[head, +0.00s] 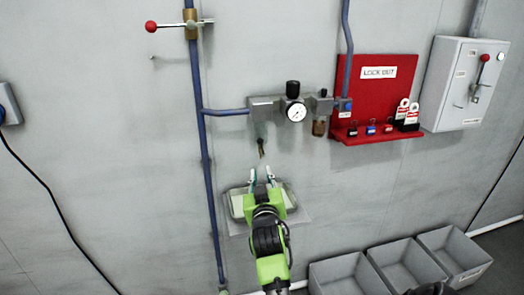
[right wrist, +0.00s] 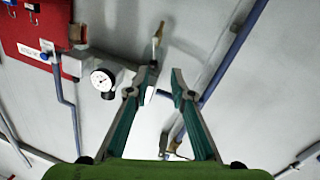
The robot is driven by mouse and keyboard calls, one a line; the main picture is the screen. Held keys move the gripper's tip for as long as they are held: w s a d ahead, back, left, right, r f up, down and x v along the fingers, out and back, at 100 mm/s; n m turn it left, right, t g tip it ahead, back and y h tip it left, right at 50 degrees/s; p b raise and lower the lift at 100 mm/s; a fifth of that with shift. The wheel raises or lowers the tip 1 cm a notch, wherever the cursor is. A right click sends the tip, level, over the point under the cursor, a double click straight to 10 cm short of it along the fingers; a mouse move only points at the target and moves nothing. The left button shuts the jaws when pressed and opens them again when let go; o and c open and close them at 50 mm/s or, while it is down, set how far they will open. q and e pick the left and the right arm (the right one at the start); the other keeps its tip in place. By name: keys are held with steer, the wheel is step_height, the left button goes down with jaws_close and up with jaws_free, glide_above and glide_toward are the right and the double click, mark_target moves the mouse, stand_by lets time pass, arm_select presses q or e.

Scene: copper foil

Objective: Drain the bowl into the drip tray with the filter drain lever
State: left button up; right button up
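The filter's bowl (head: 261,131) hangs under the left grey block of the air unit on the wall, with a small brass drain lever (head: 261,149) at its bottom. The lever also shows in the right wrist view (right wrist: 158,32), just beyond the fingertips. My right gripper (head: 261,172) points up from below; its fingers are apart and empty, a little under the lever. The right wrist view shows the open fingers (right wrist: 163,80) too, one overlapping part of the filter. The shallow drip tray (head: 237,206) is below, partly hidden behind my gripper. My left gripper is not in view.
A gauge (head: 296,111) and a second, amber bowl (head: 319,127) sit right of the filter. A blue pipe (head: 206,165) runs down at left, with a red-knobbed valve lever (head: 151,26) above. A red lockout board (head: 382,85) is at right; grey bins (head: 345,272) stand below.

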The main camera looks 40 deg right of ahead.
mark_target(262, 148)
steer(key=p+x, duration=0.1)
steer(key=x, duration=0.3)
steer(key=p+x, duration=0.1)
steer(key=x, duration=0.4)
steer(key=d+r+p+x, duration=0.1)
steer(key=x, duration=0.3)
steer(key=shift+d+r, duration=0.15)
jaws_close()
